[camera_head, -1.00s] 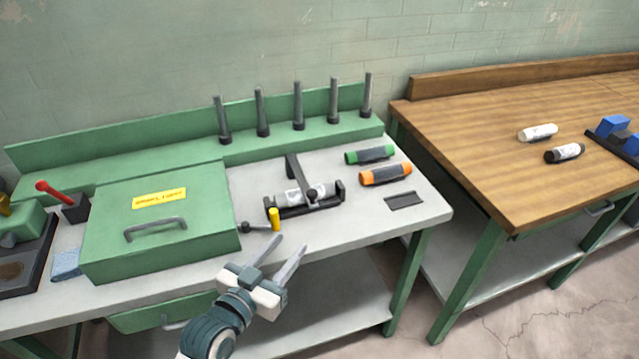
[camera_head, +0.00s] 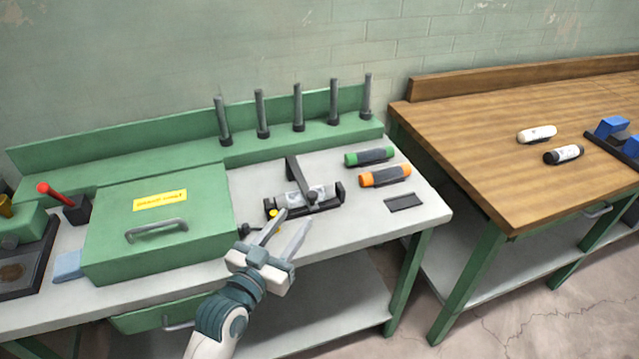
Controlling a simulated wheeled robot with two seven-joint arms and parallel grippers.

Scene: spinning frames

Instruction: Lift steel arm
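A dark steel arm (camera_head: 294,171) rises from the middle of a black cradle (camera_head: 333,205) on the green bench and leans back to the left, with a round knob at its lower front end. A grey bobbin (camera_head: 294,197) lies in the cradle under the arm. A yellow-handled crank (camera_head: 273,214) at the cradle's front left is partly hidden by my gripper. My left gripper (camera_head: 290,226) is open and empty, with its fingers pointing up toward the cradle's front left. Whether a fingertip touches the crank cannot be told. My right gripper is out of view.
A green lidded box (camera_head: 205,215) stands left of the cradle. A green bobbin (camera_head: 370,156) and an orange bobbin (camera_head: 385,176) lie to its right, near a dark plate (camera_head: 404,202). Several grey posts stand on the back ledge. A wooden table (camera_head: 490,150) stands at the right.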

